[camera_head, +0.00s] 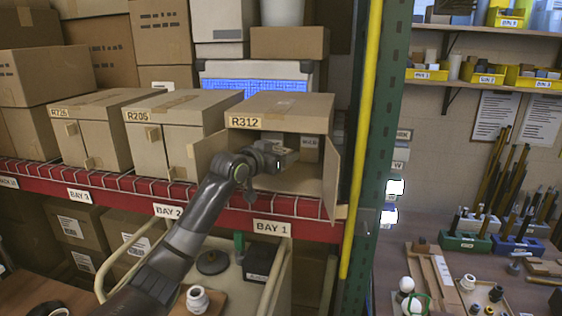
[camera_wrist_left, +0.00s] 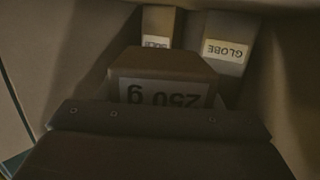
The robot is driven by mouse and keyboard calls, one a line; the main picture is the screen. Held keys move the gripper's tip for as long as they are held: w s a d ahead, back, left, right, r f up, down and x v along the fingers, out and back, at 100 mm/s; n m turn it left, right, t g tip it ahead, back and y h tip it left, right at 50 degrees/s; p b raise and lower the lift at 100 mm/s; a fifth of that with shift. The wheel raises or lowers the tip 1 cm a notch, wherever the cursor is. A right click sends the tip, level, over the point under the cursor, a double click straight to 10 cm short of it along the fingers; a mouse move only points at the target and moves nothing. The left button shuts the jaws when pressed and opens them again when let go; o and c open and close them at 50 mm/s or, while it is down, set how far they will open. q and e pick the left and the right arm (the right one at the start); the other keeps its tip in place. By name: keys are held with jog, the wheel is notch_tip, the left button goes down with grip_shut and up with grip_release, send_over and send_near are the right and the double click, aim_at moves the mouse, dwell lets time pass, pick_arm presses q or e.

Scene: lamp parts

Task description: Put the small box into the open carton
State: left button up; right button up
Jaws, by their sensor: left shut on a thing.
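The open carton R312 (camera_head: 270,110) stands on the red-edged shelf above the BAY 1 label, its front flaps spread apart. My left gripper (camera_head: 285,158) is at the carton's open front, reaching into it. It is shut on the small box, a brown box marked 250 g (camera_wrist_left: 165,68), which reads upside down in the left wrist view. In the head view I cannot make out the small box clearly behind the gripper. Whether the box touches the carton floor cannot be told. My right gripper is not in view.
Inside the carton, a box labelled GLOBE (camera_wrist_left: 228,48) and another labelled box (camera_wrist_left: 156,28) stand beyond the held box. Closed carton R205 (camera_head: 180,112) is on the left. A yellow pole (camera_head: 362,140) and green upright (camera_head: 390,120) stand close on the right.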

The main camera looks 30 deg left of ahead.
aim_at(280, 178)
pick_arm(q)
jog(key=shift+s+f+p, duration=0.15)
jog(key=shift+f+p, duration=0.2)
jog(key=shift+f, duration=0.2)
notch_tip(280, 178, down, 2)
jog(key=shift+f+p, duration=0.2)
jog(key=shift+p, duration=0.7)
jog(key=shift+w+a+f, duration=0.1)
jog(key=shift+w+f, duration=0.25)
jog(key=shift+w, duration=0.1)
jog(key=shift+f, duration=0.1)
jog(key=shift+f, duration=0.1)
jog(key=o, duration=1.1)
jog(key=shift+o, duration=0.2)
